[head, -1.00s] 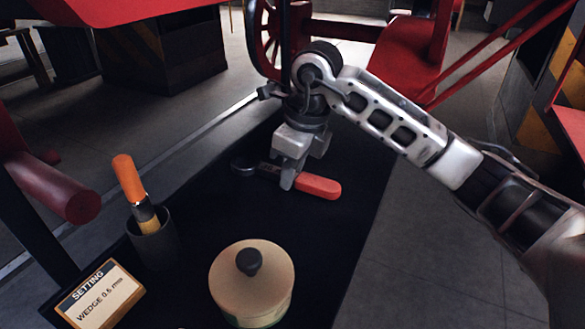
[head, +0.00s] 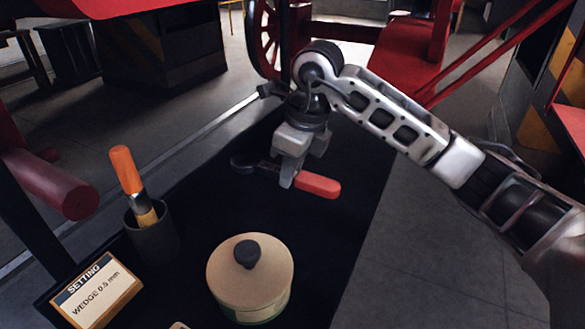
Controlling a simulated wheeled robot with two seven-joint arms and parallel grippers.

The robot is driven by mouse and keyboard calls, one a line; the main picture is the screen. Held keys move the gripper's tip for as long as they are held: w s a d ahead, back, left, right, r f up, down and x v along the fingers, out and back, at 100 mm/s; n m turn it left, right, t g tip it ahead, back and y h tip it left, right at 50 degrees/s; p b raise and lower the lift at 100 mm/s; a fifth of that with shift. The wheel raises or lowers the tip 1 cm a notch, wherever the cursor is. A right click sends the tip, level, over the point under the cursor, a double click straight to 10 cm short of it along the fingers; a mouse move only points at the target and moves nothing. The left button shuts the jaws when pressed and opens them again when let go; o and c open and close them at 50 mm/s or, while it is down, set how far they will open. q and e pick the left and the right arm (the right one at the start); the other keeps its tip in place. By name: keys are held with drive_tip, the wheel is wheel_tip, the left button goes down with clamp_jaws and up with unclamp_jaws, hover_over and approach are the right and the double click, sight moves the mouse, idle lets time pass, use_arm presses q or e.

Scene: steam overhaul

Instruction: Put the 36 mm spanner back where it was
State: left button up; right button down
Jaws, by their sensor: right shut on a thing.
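The spanner (head: 318,185) has a red handle and a dark head, and lies over the black table top (head: 310,240). My right gripper (head: 287,180) points down and is shut on the spanner near the middle, where the handle meets the dark shank. The dark head (head: 240,162) shows to the left of the gripper, the red handle to the right. I cannot tell whether the spanner touches the surface. My left gripper is not in view.
A round lidded tin (head: 250,272) stands at the front. A dark cup (head: 153,235) with an orange-handled brush (head: 127,172) stands left of it. A sign (head: 97,295) reading "SETTING WEDGE 0.5 mm" is at the front left. The surface right of the tin is clear.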

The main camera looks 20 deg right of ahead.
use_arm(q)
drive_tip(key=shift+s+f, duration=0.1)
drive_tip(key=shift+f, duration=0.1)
use_arm(e)
drive_tip(key=shift+s+f, duration=0.2)
drive_tip(key=shift+f, duration=0.45)
drive_tip(key=c, duration=1.1)
unclamp_jaws()
drive_tip(key=shift+f, duration=0.1)
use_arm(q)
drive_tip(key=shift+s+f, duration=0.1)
use_arm(e)
drive_tip(key=shift+a, duration=0.15)
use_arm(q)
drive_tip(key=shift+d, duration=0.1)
use_arm(e)
drive_tip(key=shift+v, duration=1.05)
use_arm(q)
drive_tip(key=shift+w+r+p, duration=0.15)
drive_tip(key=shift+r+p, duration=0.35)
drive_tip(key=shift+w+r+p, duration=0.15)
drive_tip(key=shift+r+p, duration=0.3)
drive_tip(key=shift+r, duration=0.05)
use_arm(e)
drive_tip(key=v, duration=1.5)
drive_tip(key=shift+w+d+r, duration=0.25)
drive_tip(key=shift+w+d, duration=0.1)
drive_tip(key=shift+w, duration=0.05)
